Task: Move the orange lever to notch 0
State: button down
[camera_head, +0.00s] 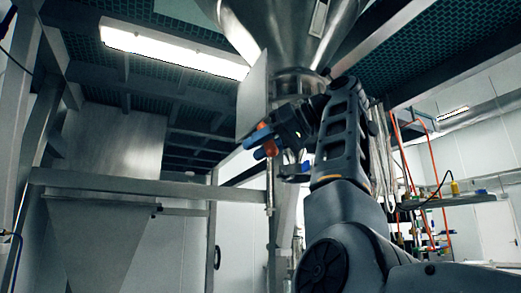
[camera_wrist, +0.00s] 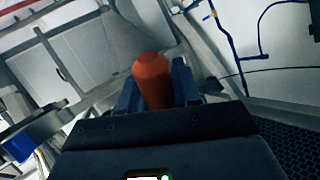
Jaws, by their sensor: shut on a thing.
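The orange lever (camera_wrist: 152,78) shows in the wrist view as a rounded orange handle between the two blue fingers of my gripper (camera_wrist: 157,88). The fingers are shut on it, one on each side. In the head view, a small part of the orange lever (camera_head: 263,126) shows at my gripper (camera_head: 262,146), just below a pale flat plate and under the steel hopper. The notches and their numbers cannot be made out in either view. The lower part of the lever is hidden by my gripper.
The steel hopper (camera_head: 285,30) hangs above my gripper, with the flat plate (camera_head: 253,97) close beside it. A grey horizontal beam (camera_head: 120,184) crosses at left. A shelf with coloured items (camera_head: 440,203) stands at right. Blue pipes (camera_wrist: 232,50) show in the wrist view.

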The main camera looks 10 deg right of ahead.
jog(key=shift+s+d+r, duration=0.1)
jog(key=shift+r, duration=0.05)
jog(key=c, duration=0.9)
grip_release()
jog(key=shift+b+v, duration=1.5)
jog(key=shift+v, duration=2.35)
jog(key=shift+c, duration=0.3)
